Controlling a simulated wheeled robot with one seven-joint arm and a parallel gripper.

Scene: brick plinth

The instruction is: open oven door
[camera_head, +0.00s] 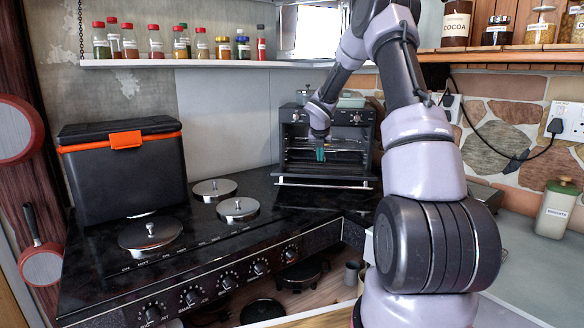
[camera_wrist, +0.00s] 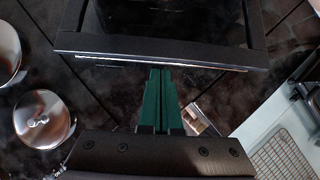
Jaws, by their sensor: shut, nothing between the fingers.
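The small black oven (camera_head: 288,135) stands at the back of the black counter. Its door (camera_head: 325,174) is lowered at the front, with the silver edge bar (camera_head: 325,184) low near the counter, and the dark inside with a wire rack shows. In the wrist view the door (camera_wrist: 165,30) fills the top, its silver bar (camera_wrist: 110,55) running across. My gripper (camera_head: 320,154) is in front of the oven opening, above the lowered door. Its green fingers (camera_wrist: 160,72) are together and empty, their tips near the bar in the picture. I cannot tell whether they touch it.
A black cool box (camera_head: 120,175) with an orange latch stands left on the hob. Round silver burner lids (camera_head: 150,236) lie between it and the oven. A spice shelf (camera_head: 200,63) hangs above. A cream canister (camera_head: 557,209) stands at the right.

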